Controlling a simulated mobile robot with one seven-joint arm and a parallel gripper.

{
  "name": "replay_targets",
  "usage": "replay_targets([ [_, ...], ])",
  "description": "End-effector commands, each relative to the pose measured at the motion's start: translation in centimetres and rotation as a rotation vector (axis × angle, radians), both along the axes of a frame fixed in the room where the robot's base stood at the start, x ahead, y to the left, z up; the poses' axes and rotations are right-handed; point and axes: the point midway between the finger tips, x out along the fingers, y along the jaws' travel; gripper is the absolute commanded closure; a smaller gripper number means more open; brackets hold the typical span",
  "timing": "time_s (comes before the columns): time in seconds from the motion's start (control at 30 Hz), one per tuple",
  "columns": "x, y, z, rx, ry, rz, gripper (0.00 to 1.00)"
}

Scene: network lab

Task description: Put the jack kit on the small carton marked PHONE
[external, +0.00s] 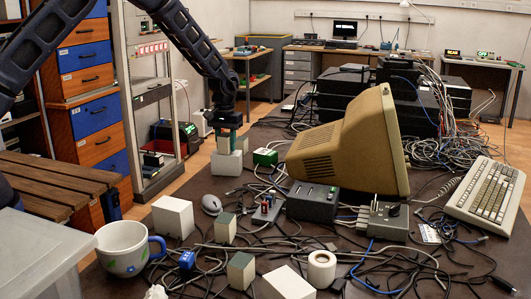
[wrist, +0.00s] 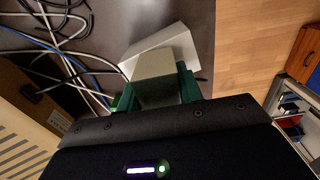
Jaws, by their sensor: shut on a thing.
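My gripper (external: 227,139) points down at the back left of the dark table and is shut on a small pale box, which I take for the jack kit. In the wrist view the box (wrist: 157,68) sits between my green fingertips (wrist: 160,88). A white carton (external: 227,163) is directly under it; its pale side also shows in the wrist view (wrist: 150,46). I take this for the PHONE carton, but no marking is readable. I cannot tell whether the held box touches the carton.
A green box (external: 265,157) and a beige monitor (external: 340,147) stand to the right. White boxes (external: 173,216), a mouse (external: 212,205), a mug (external: 126,247) and small green-and-beige boxes (external: 241,271) are nearer. Cables cover much of the table. The table's left edge is close to the carton.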

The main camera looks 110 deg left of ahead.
Motion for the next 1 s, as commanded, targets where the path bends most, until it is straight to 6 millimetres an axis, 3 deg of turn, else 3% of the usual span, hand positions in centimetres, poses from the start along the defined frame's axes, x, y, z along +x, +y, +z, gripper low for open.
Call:
replay_targets([
  [0.17,0.0,0.0,-0.3,-0.001,0.0,0.0,0.89],
  [0.2,0.0,0.0,-0.3,0.0,0.0,0.0,0.56],
  [0.3,0.0,0.0,-0.3,0.0,0.0,0.0,0.42],
  [0.67,0.0,0.0,0.3,0.001,-0.001,0.0,0.42],
  [0.77,0.1,0.0,1.4,0.002,-0.001,0.0,0.42],
  [1.0,0.1,0.0,6.0,0.003,-0.002,-0.001,0.42],
])
